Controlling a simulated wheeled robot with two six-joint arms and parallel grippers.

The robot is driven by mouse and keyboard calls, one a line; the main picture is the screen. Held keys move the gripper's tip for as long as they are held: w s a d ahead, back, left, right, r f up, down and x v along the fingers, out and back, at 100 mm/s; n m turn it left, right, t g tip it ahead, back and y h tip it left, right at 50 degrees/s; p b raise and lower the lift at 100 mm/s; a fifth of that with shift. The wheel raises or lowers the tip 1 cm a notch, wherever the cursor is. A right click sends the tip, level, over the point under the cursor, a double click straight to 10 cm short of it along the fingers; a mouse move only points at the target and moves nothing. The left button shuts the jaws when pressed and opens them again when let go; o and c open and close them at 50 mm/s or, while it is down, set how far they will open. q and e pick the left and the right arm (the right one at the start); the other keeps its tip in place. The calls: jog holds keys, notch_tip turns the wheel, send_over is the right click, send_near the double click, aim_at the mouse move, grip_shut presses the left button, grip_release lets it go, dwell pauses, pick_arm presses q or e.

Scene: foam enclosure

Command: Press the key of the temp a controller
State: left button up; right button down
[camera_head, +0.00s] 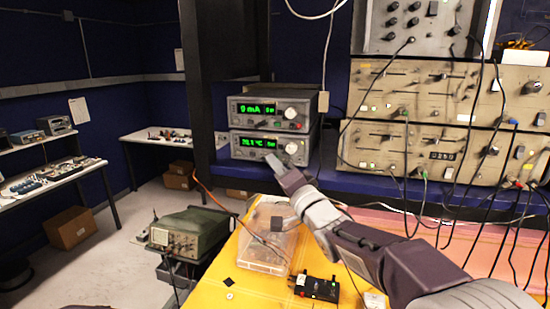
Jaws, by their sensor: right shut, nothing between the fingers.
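The temperature controller (240,146) is the lower of two stacked grey instruments on the blue shelf. Its green display reads about 20.1 °C, and a round knob (295,149) sits at its right. My right gripper (273,160) is shut and empty, with its tip at the lower front of this controller, below and left of the knob. I cannot tell whether the tip touches the panel. The gripper hides part of the panel's lower edge, and the small keys are hard to make out. My left gripper is not in view.
The upper instrument (240,109) shows 0 mA. Beige rack units (380,145) with hanging cables stand at the right. A clear plastic box (262,262) and a small black box (318,288) are on the yellow table. A green oscilloscope (187,236) stands left.

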jog(key=shift+w+d, duration=0.15)
jog(key=shift+w, duration=0.15)
dwell(0.7)
dwell(0.3)
jog(key=shift+s+f+b, duration=0.2)
jog(key=shift+s+b, duration=0.15)
jog(key=shift+s+a, duration=0.15)
jog(key=shift+a, duration=0.05)
jog(key=shift+s+r, duration=0.1)
jog(key=shift+s+a+b, duration=0.3)
jog(key=shift+s+b, duration=0.2)
jog(key=shift+s, duration=0.3)
jog(key=shift+s+a+b, duration=0.25)
jog(key=shift+s+b, duration=0.3)
jog(key=shift+s, duration=0.3)
jog(key=shift+s+a+b, duration=0.3)
jog(key=shift+s+b, duration=0.2)
jog(key=shift+s, duration=0.3)
